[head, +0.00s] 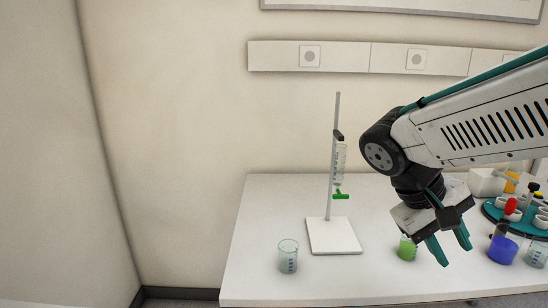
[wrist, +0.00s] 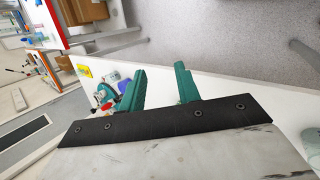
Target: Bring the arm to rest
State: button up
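My gripper (head: 451,247) hangs from my arm at the right of the head view, above the front part of the white table (head: 270,215). Its two teal fingers point down and stand apart, with nothing seen between them. The wrist view also shows the gripper (wrist: 160,82), with a gap between the fingers. A beaker with green liquid (head: 407,249) stands on the table just left of the fingers in the head view, partly covered by the gripper.
A burette stand (head: 333,236) and an empty beaker (head: 288,257) stand to the left. A blue-liquid beaker (head: 502,249), a clear beaker (head: 537,254) and a teal round rack (head: 493,212) are at the right.

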jog(key=s+a+f+m+t+y, duration=0.1)
jog(key=s+a+f+t+y, duration=0.1)
jog(key=s+y, duration=0.4)
jog(key=shift+s+a+t+y, duration=0.2)
jog(key=shift+s+t+y, duration=0.25)
jog(key=shift+s, duration=2.3)
